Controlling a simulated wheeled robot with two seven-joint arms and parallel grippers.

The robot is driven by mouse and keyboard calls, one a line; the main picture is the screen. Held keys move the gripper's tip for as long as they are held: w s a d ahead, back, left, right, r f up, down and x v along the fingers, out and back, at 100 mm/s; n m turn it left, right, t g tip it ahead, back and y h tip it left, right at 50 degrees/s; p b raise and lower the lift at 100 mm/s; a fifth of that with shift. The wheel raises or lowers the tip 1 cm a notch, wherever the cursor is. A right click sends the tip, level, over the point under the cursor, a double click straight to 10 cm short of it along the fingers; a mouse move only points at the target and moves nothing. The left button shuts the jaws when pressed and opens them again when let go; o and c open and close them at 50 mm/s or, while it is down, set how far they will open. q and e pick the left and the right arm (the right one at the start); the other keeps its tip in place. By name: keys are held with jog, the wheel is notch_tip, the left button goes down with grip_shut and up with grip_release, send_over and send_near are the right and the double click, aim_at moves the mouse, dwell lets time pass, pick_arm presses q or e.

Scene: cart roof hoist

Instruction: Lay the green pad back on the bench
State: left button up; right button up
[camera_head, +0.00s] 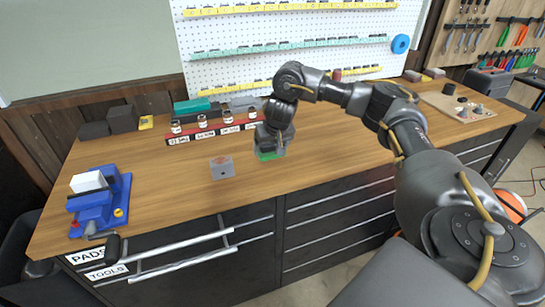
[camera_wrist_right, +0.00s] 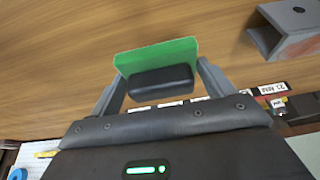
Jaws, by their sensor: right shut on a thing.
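The green pad (camera_head: 269,156) is under my right gripper (camera_head: 271,146), low over the middle of the wooden bench (camera_head: 325,150). In the right wrist view the green pad (camera_wrist_right: 155,57) is a flat bright sheet with a dark rounded block (camera_wrist_right: 160,83) against it. The fingers of my right gripper (camera_wrist_right: 160,74) stand at both sides, shut on the pad piece. I cannot tell whether the pad touches the bench. The gripper hides most of it in the head view. My left gripper is not in view.
A grey bracket (camera_head: 222,167) stands left of the pad. A red rack with several jars (camera_head: 205,133) lies behind. A blue vise (camera_head: 98,203) sits at the bench's left end. The wood right of the pad and along the front is clear.

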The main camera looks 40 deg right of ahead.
aim_at(273, 151)
jog(key=shift+d+f, duration=0.15)
jog(key=shift+f, duration=0.1)
notch_tip(273, 151, down, 2)
jog(key=shift+d+f+b, duration=0.1)
jog(key=shift+f+b, duration=0.05)
jog(key=shift+b, duration=0.45)
jog(key=shift+f, duration=0.45)
jog(key=shift+w, duration=0.1)
jog(key=shift+r, duration=0.1)
jog(key=o, duration=0.9)
jog(key=shift+f, duration=0.2)
